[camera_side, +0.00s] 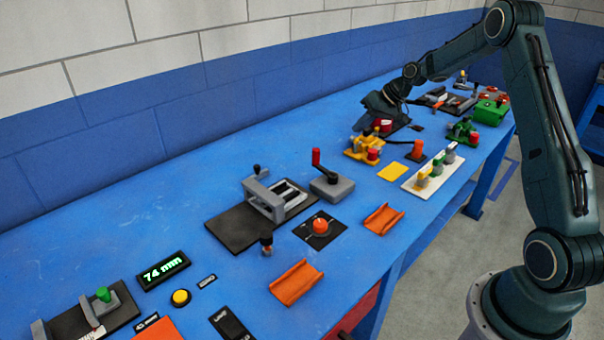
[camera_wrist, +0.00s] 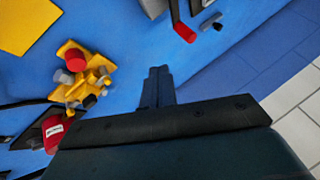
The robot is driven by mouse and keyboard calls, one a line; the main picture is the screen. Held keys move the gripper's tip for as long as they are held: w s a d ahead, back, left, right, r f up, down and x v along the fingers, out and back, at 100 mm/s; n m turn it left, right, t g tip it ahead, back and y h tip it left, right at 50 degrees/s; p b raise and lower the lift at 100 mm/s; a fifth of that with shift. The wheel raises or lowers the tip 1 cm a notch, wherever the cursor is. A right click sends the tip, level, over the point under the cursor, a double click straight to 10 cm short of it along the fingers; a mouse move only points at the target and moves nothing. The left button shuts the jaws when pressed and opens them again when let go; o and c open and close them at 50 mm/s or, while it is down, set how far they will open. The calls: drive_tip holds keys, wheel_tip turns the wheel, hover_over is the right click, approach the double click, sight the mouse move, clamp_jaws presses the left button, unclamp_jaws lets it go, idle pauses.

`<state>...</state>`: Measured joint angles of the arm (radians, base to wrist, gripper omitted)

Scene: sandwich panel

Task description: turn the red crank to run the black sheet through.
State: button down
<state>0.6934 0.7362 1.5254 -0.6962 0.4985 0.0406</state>
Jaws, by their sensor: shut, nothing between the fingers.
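The red crank (camera_side: 316,158) stands upright on a grey block (camera_side: 334,189) mid-bench in the side view. Its red grip also shows at the top of the wrist view (camera_wrist: 184,33), beyond my fingertips. The black sheet (camera_side: 228,229) lies flat on the bench, its right end at a grey roller frame (camera_side: 262,199) left of the crank. The sheet cannot be made out in the wrist view. My gripper (camera_wrist: 158,72) is shut and empty, well apart from the crank. In the side view it is farther along the bench, its fingers hard to make out.
A red round part (camera_wrist: 53,130) is close to the gripper body. Orange trays (camera_side: 296,283) and a red button (camera_side: 320,225) are near the crank. The wall runs behind.

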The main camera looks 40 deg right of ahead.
drive_tip(key=w+a+f, duration=0.6)
drive_tip(key=f, duration=0.1)
drive_tip(key=shift+w+a+f, duration=0.15)
drive_tip(key=shift+a+f, duration=0.05)
drive_tip(key=shift+a, duration=0.05)
idle(0.5)
